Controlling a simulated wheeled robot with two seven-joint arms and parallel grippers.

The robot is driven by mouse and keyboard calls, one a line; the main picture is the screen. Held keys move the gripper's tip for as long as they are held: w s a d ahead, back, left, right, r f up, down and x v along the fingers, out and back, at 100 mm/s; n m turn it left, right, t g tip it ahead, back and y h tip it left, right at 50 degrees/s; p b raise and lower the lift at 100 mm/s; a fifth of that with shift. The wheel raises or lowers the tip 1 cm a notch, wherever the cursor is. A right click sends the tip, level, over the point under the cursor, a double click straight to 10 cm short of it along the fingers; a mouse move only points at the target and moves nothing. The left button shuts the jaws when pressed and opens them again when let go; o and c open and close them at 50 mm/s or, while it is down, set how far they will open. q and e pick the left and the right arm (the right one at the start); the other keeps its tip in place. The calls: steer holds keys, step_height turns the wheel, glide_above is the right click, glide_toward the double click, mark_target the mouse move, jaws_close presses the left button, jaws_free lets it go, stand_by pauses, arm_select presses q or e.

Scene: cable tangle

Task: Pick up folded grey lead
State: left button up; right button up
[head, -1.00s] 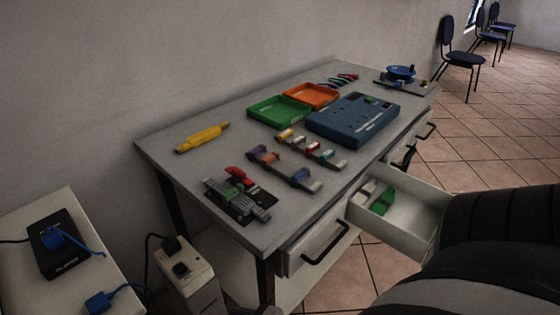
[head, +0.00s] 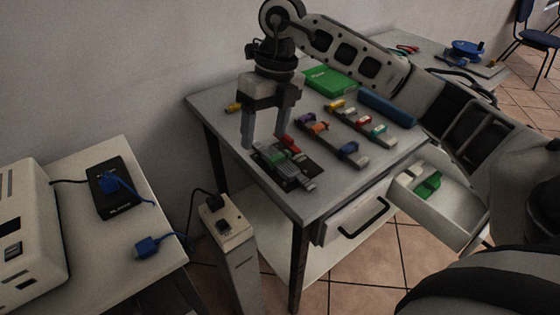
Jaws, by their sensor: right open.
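The folded grey lead (head: 284,170) appears as flat grey strands on a small black mat at the near left corner of the workbench. A green piece lies across its middle and a red piece sits beside it; small details are unclear. My right gripper (head: 265,142) points down above the far left side of the mat. Its two fingers are apart with nothing seen between them. I cannot tell how high the tips are above the bench. My left gripper is not in view.
Coloured connectors lie on strips (head: 334,139) to the right of the mat. An open drawer (head: 440,205) sticks out at right. A side table (head: 97,235) stands at left.

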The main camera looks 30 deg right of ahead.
steer(key=d+r+m+h, duration=0.1)
steer(key=d+r+h, duration=0.1)
steer(key=d, duration=0.4)
glide_above(288, 168)
step_height(288, 168, down, 9)
steer(key=shift+f, duration=0.15)
steer(key=shift+f+p, duration=0.6)
steer(key=shift+f, duration=2.25)
steer(key=c, duration=1.1)
